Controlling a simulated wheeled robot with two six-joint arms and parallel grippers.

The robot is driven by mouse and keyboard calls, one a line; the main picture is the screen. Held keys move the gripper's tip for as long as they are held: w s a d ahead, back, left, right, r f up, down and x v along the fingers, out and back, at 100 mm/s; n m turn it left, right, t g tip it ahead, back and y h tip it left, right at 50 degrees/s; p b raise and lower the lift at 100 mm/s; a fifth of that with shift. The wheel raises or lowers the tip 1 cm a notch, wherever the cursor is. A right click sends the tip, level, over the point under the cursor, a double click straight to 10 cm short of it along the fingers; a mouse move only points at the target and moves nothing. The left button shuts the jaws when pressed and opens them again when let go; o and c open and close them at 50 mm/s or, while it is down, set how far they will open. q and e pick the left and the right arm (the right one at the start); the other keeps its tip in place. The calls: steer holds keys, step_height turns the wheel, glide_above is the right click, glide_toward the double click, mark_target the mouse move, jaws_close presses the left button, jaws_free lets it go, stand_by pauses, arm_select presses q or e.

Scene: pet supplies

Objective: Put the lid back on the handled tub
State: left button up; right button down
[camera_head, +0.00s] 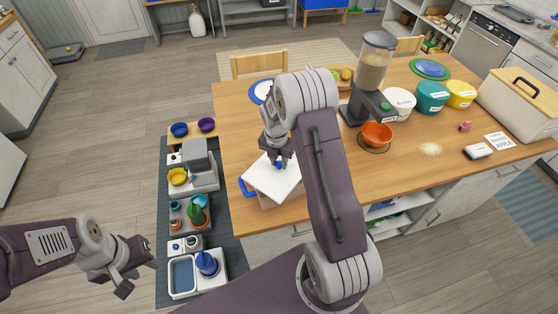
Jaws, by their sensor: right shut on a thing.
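The white square lid (262,183) with a small blue knob (279,165) is over the handled tub at the near left edge of the wooden table. My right gripper (279,159) is shut on the lid's knob from above. The tub's blue handle (246,188) sticks out at the left, and a little of its pale side (275,203) shows below the lid. The tub's opening is hidden, and I cannot tell whether the lid touches the rim. My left gripper (140,279) is open and empty, low at the left, away from the table.
A food dispenser (370,75), an orange bowl (377,134), lidded tubs (432,97) and a large cream bin (515,100) stand on the table (425,160). A low shelf (190,222) with bowls and a plant is left of the table. Its front right is mostly clear.

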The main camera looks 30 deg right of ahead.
steer(key=c, duration=0.6)
jaws_free()
steer(key=shift+o, duration=0.2)
steer(key=shift+r, duration=0.1)
step_height(320, 180, up, 7)
steer(key=p, duration=0.7)
jaws_close()
